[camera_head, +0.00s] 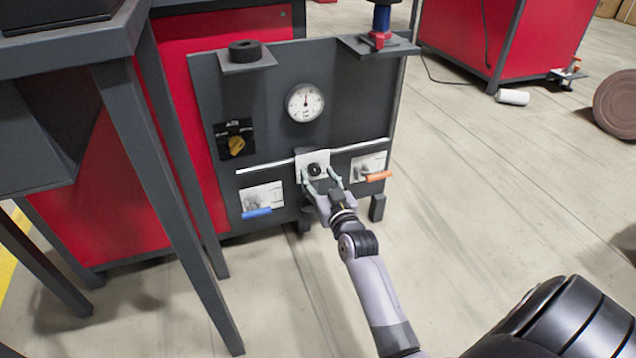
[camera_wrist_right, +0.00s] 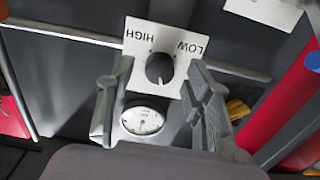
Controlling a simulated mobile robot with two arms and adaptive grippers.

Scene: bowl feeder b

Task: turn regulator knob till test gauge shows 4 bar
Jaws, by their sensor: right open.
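The black regulator knob (camera_head: 315,170) sits on a white plate on the dark panel. In the right wrist view the knob (camera_wrist_right: 159,68) stands between the words HIGH and LOW on its plate, which appear upside down. The round white test gauge (camera_head: 305,103) is above it on the panel; its needle points roughly upward, but the numbers are too small to read. My right gripper (camera_head: 326,178) is open just in front of the knob, with its fingers (camera_wrist_right: 160,105) to either side and apart from it. My left gripper is not in view.
A yellow rotary switch (camera_head: 236,146) is left of the gauge. A blue-handled valve (camera_head: 257,212) and an orange-handled valve (camera_head: 379,176) flank the knob plate. A white pipe (camera_head: 265,167) runs across the panel. A dark table leg (camera_head: 165,190) stands left. The floor right is mostly clear.

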